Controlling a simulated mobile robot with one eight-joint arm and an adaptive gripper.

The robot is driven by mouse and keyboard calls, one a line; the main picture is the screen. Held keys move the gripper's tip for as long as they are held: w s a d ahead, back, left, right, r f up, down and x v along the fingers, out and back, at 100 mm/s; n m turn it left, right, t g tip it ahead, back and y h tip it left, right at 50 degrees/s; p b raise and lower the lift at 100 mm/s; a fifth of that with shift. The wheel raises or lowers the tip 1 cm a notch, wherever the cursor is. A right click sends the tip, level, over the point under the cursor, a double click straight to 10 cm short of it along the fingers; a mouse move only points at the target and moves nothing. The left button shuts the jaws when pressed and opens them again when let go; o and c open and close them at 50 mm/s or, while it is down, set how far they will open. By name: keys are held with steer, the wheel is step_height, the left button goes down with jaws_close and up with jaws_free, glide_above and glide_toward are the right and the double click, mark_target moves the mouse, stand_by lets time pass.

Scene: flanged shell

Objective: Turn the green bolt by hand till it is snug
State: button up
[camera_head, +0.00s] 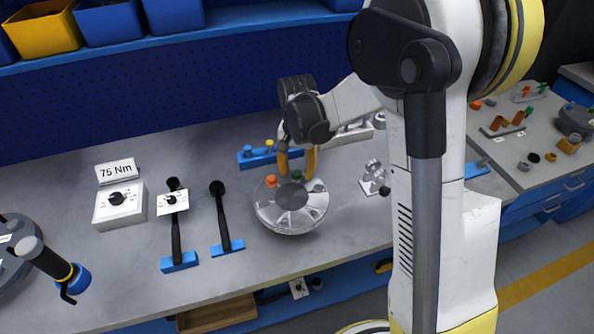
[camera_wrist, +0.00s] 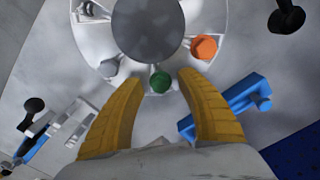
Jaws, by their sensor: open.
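The round grey flanged shell (camera_head: 290,213) lies on the bench; its rim and dark round centre (camera_wrist: 150,28) show in the wrist view. The green bolt (camera_wrist: 160,82) stands in the rim at the side nearest my gripper, and it also shows in the head view (camera_head: 297,174). My gripper (camera_head: 297,176) is open above the rim. Its yellow fingertips (camera_wrist: 159,78) are on either side of the green bolt, with visible gaps in the wrist view. An orange bolt (camera_wrist: 204,47) and a grey bolt (camera_wrist: 108,67) sit along the rim on either side.
A blue holder (camera_head: 258,158) stands behind the shell. Two black-handled tools (camera_head: 219,215) rest on blue stands to the left, beside a dial box with a 75 Nm sign (camera_head: 117,171). A metal bracket (camera_head: 373,178) stands right of the shell. Bare bench lies in front.

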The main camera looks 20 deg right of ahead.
mark_target(297, 174)
step_height(297, 174, up, 12)
stand_by(0.5)
steer(key=s+r+n+t, duration=0.2)
steer(key=s+n+t, duration=0.1)
steer(key=s, duration=0.7)
steer(key=s+r+n+t, duration=0.2)
steer(key=s+n+t, duration=0.1)
steer(key=s, duration=0.7)
steer(key=shift+t, duration=0.6)
steer(key=shift+w+d, duration=0.1)
stand_by(1.3)
